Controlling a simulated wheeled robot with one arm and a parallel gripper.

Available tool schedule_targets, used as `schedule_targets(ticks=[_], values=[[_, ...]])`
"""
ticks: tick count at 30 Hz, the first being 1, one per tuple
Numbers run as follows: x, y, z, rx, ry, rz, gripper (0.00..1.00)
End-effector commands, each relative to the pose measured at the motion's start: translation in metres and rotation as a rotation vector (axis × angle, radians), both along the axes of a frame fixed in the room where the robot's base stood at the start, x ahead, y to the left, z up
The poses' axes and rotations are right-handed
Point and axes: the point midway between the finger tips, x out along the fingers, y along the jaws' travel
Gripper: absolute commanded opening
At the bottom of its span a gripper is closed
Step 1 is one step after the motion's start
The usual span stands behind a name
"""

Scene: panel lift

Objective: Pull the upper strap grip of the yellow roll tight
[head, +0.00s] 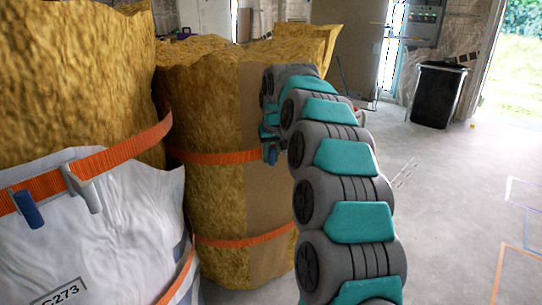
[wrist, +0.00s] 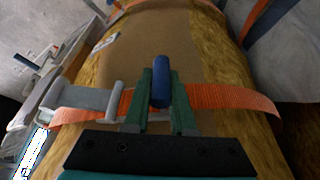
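The yellow roll (head: 205,200) stands upright in the middle of the head view, with a brown band down its side. An orange upper strap (head: 215,157) and a lower strap (head: 245,241) run around it. In the wrist view the upper strap (wrist: 222,97) crosses the roll, with a grey buckle (wrist: 86,98) at left. My gripper (wrist: 160,92) has its green fingers close on both sides of the blue strap grip (wrist: 161,78) and appears shut on it. In the head view my gripper (head: 270,146) is against the roll, partly hidden by my arm.
A white bag (head: 100,240) against another yellow roll (head: 70,80) stands close at left, with an orange strap, a blue grip (head: 27,208) and a grey buckle (head: 82,187). A black bin (head: 439,94) stands at the back right. The concrete floor (head: 450,190) at right is clear.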

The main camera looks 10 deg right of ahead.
Motion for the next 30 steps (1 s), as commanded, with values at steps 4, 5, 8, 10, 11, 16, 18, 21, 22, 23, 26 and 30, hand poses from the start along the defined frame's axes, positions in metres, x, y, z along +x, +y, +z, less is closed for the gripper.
schedule_targets(ticks=[4, 5, 8, 10, 11, 16, 18, 21, 22, 23, 26, 30], values=[[0.0, 0.0003, 0.0001, 0.0, 0.0, 0.0, 0.03], [0.0, 0.0003, 0.0001, 0.0, 0.0, 0.0, 0.0], [0.0, 0.0003, 0.0001, 0.0, 0.0, 0.0, 0.0], [0.0, 0.0003, 0.0001, 0.0, 0.0, 0.0, 0.0], [0.0, 0.0003, 0.0001, 0.0, 0.0, 0.0, 0.0], [0.0, 0.0003, 0.0003, 0.0, 0.0, 0.0, 0.0], [0.0, 0.0004, 0.0003, 0.001, 0.0, 0.0, 0.0], [0.0001, 0.0004, 0.0004, 0.001, -0.001, 0.0, 0.0], [0.0001, 0.0004, 0.0004, 0.001, -0.001, 0.0, 0.0], [0.0001, 0.0004, 0.0004, 0.001, -0.001, 0.0, 0.0], [0.0001, 0.0004, 0.0004, 0.001, -0.001, 0.0, 0.0], [0.0001, 0.0005, 0.0004, 0.001, -0.001, 0.0, 0.0]])
